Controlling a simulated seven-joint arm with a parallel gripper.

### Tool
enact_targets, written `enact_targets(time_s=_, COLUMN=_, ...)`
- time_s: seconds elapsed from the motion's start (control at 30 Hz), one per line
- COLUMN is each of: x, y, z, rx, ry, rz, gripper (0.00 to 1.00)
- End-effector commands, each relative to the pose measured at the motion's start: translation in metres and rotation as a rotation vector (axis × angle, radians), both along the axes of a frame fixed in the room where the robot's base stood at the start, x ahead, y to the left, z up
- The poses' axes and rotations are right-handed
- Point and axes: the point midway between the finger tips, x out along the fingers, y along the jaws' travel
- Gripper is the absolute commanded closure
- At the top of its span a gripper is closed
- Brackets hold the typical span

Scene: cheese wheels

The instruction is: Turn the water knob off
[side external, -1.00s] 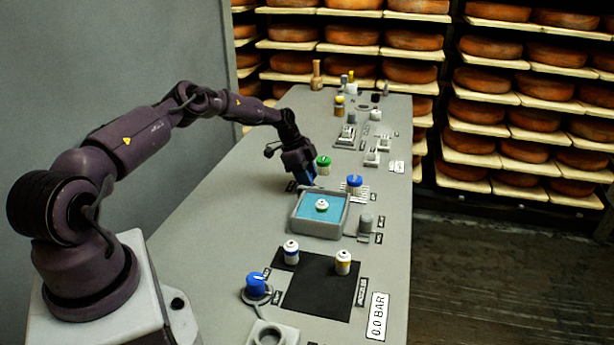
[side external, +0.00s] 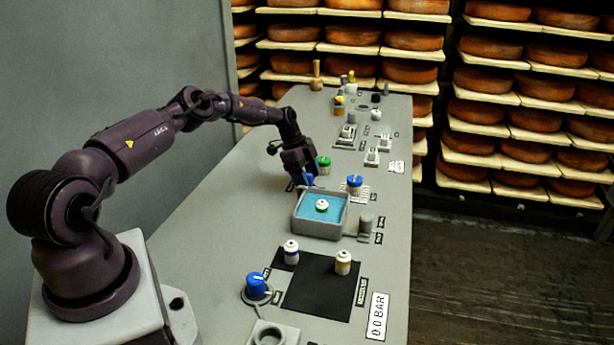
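My gripper (side external: 303,178) points down over the panel, just behind the water basin (side external: 319,235). A small blue part (side external: 308,180) shows at its tip; I cannot tell whether it is a knob or part of the gripper. The finger gap is too small and dark to read. A blue knob (side external: 256,287) with a pale pointer line sits at the near left of the panel. Another blue-topped knob (side external: 355,185) stands right of the gripper. The knob labels are too small to read, so I cannot tell which is the water knob.
A green-topped knob (side external: 323,165) stands close to the gripper's right side. A white piece (side external: 321,205) sits in the basin's blue water. A sign (side external: 377,316) reads 0.0 BAR. The panel's left strip is clear.

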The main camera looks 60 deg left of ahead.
Motion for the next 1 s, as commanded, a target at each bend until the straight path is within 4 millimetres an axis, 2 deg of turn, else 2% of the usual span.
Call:
enact_targets(time_s=0.2, x=0.000, y=0.000, z=0.000, rx=-0.001, ry=0.000, rz=0.001, gripper=0.39)
enact_targets(time_s=0.33, x=-0.002, y=0.003, z=0.009, rx=0.001, ry=-0.001, rz=0.000, gripper=0.39)
enact_targets(time_s=0.8, x=-0.022, y=0.034, z=0.097, rx=0.002, ry=-0.001, rz=0.002, gripper=0.39)
enact_targets(time_s=1.0, x=-0.026, y=0.041, z=0.116, rx=0.001, ry=-0.001, rz=0.000, gripper=0.39)
